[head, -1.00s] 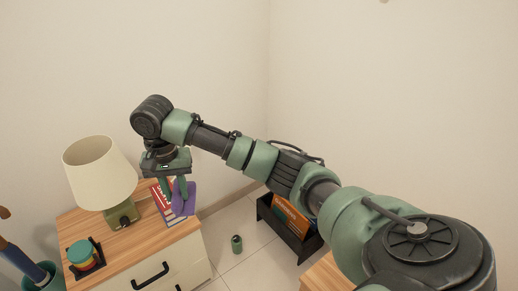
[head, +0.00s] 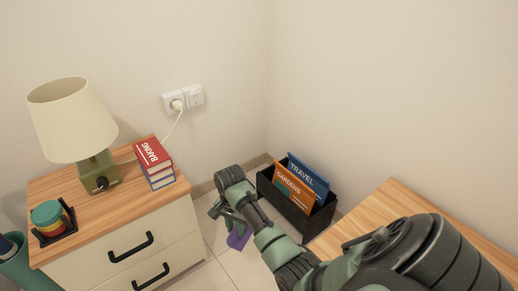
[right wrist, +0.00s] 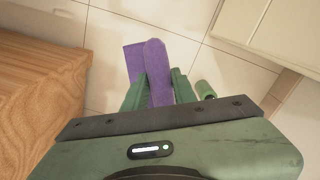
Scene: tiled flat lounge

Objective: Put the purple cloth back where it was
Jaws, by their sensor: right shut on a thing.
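The purple cloth (head: 238,240) hangs from my right gripper (head: 231,222) in the head view, over the tiled floor between the drawer cabinet and the black magazine box. In the right wrist view the cloth (right wrist: 158,70) hangs in two strips between the green fingers of my right gripper (right wrist: 157,92), which is shut on it. The upper part of the cloth is hidden by the gripper and arm. My left gripper is in no view.
The black box (head: 278,202) holds magazines. A wooden top (head: 385,210) lies at right. A green can (right wrist: 204,89) is on the floor.

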